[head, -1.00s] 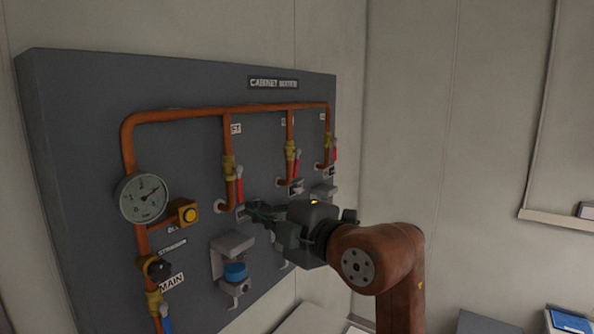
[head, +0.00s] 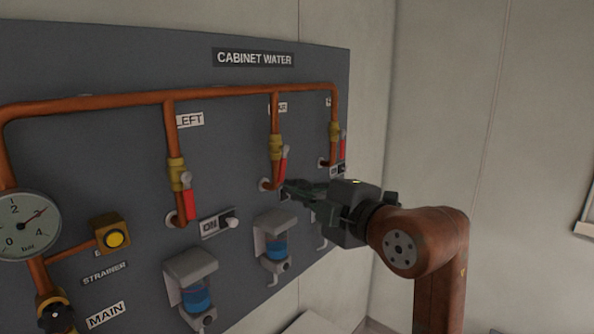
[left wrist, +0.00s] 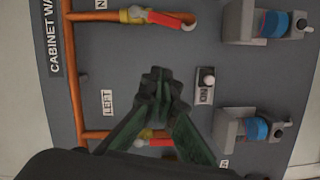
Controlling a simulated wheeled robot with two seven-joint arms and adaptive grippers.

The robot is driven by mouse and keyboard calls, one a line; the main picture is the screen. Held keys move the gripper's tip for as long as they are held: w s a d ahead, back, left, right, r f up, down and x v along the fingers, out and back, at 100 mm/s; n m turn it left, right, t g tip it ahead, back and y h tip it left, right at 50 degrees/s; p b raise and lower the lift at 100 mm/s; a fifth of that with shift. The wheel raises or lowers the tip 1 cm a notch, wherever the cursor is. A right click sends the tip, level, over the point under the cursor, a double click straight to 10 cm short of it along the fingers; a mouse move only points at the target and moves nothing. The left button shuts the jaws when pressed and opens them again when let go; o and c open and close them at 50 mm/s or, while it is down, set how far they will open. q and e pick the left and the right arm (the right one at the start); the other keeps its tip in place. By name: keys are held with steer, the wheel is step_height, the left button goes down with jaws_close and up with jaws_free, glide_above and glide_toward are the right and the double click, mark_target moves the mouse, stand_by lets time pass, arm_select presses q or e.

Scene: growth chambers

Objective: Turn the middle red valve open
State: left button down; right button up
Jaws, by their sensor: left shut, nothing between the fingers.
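The middle red valve has a brass body (head: 275,147) and a red lever (head: 283,166) on the middle copper branch. In the left wrist view its red lever (left wrist: 165,19) shows at the top, above the fingers. My left gripper (head: 287,190) is in front of the panel, with its fingertips by the lower end of that lever in the head view. Its fingers (left wrist: 160,85) are shut and empty, and in the wrist view they are apart from the lever. I cannot tell the exact depth gap to the panel. My right gripper is not in view.
The left red valve (head: 188,200) and right red valve (head: 343,143) flank the middle one.

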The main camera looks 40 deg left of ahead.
mark_target(281, 176)
arm_select(q)
steer(key=w+a+p, duration=0.1)
steer(key=w+a, duration=0.1)
steer(key=a, duration=0.1)
steer(key=w+a+p, duration=0.2)
steer(key=a, duration=0.1)
steer(key=w+a+f+p, duration=0.1)
steer(key=w+a, duration=0.1)
steer(key=a, duration=0.1)
steer(key=shift+w+a+p, duration=0.15)
steer(key=shift+a+p, duration=0.05)
steer(key=shift+p, duration=0.1)
steer(key=shift+w+d+f, duration=0.15)
steer(key=shift+w, duration=0.2)
steer(key=shift+f, duration=0.1)
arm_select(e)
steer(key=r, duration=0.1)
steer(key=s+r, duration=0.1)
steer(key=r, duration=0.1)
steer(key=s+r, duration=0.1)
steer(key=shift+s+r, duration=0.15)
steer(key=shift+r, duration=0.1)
